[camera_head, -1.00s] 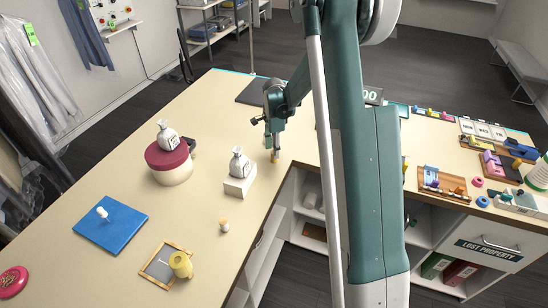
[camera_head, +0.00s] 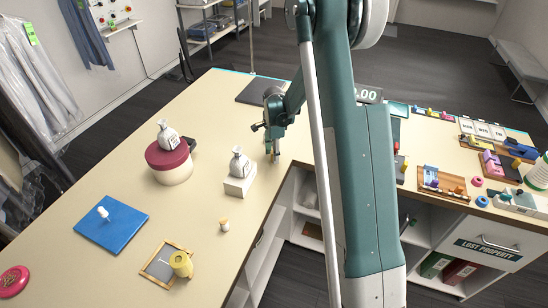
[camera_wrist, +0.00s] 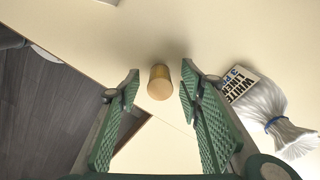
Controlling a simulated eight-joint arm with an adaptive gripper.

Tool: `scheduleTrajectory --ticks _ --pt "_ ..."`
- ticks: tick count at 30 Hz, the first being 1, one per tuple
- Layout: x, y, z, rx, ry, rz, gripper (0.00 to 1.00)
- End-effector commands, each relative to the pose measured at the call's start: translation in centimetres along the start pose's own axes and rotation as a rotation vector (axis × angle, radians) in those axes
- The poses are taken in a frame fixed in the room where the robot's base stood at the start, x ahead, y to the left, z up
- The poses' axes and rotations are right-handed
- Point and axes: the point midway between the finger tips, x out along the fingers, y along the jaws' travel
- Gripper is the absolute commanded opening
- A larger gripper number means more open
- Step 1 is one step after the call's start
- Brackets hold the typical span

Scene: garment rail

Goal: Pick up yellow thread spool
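A small yellow-tan cylinder (camera_wrist: 160,82), apparently the yellow spool, stands on the cream counter in the wrist view. My gripper (camera_wrist: 159,84) is open, with one green ridged finger on each side of it. Gaps show between the cylinder and both fingers. How far the fingertips are above the counter is unclear. In the head view my gripper (camera_head: 272,148) points down near the counter's inner corner, with a bit of the cylinder (camera_head: 275,158) showing at the tips. A larger yellow roll (camera_head: 181,264) rests on a wood-framed slate (camera_head: 158,270) at the front.
A white linen bag (camera_wrist: 272,108) lies close to the right finger in the wrist view. A small cork-topped item (camera_head: 224,225) stands nearer the front. The counter edge is close.

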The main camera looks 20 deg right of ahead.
Motion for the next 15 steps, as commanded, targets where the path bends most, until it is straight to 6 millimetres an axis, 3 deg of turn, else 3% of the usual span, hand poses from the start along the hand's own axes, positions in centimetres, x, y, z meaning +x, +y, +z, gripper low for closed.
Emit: scheduleTrajectory --ticks 1,6,15 --pt "0.0 0.0 0.0 0.0 0.0 0.0 0.3" --pt "0.0 0.0 0.0 0.0 0.0 0.0 0.11" --pt "-0.03 0.0 0.0 0.0 0.0 0.0 0.11"
